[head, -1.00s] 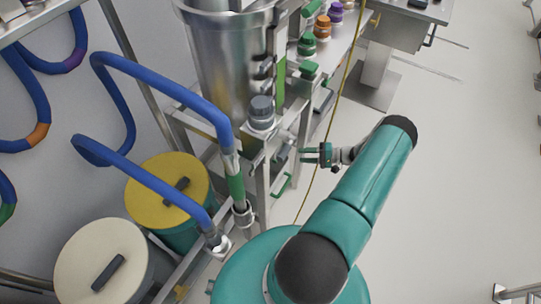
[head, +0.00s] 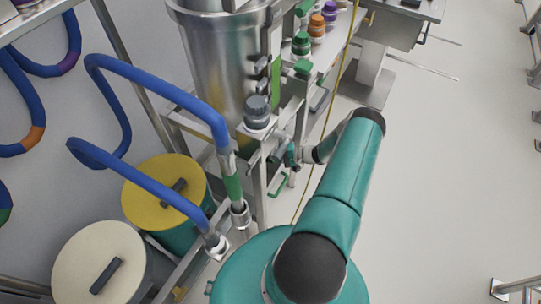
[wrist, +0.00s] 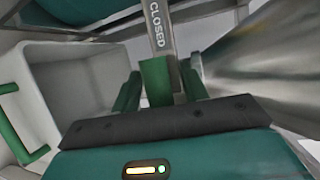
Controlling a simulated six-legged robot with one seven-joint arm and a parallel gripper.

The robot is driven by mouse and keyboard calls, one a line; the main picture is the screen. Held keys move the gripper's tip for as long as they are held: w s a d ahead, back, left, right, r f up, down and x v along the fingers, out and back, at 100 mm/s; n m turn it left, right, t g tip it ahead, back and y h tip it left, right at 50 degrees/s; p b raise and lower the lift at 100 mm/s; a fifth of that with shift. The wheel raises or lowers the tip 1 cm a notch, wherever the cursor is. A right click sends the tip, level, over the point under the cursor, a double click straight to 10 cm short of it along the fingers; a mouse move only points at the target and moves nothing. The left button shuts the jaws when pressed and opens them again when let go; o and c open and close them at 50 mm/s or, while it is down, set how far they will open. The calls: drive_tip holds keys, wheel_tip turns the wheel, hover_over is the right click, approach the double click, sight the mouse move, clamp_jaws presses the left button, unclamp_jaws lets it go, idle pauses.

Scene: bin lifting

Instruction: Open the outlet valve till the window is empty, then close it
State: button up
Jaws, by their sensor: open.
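In the wrist view a flat metal valve lever (wrist: 161,30) marked "CLOSED" ends in a green grip (wrist: 156,82). My gripper (wrist: 162,80) is open, with one green finger on each side of this grip. Whether the fingers touch it I cannot tell. In the head view my gripper (head: 292,155) is beside the frame below the steel vessel (head: 222,65), and the valve is hard to make out there. A narrow upright green strip (head: 276,82) on the vessel's side looks like the window; its level is unclear.
A grey bin (wrist: 70,75) is left of the lever in the wrist view. Blue hoses (head: 165,90), a yellow-lidded drum (head: 160,200) and a white-lidded drum (head: 95,265) are at the left. Jars stand on the shelf behind.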

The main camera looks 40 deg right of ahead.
clamp_jaws()
drive_tip(key=shift+f, duration=0.1)
drive_tip(key=w+d+f+n+t+h, duration=0.1)
drive_tip(key=w+d+f+n+h, duration=0.2)
drive_tip(key=d+f+n+h, duration=0.5)
drive_tip(key=shift+d+f+n+t+h, duration=0.35)
drive_tip(key=shift+d+n+h, duration=0.25)
drive_tip(key=shift+n, duration=1.4)
drive_tip(key=shift+d, duration=0.15)
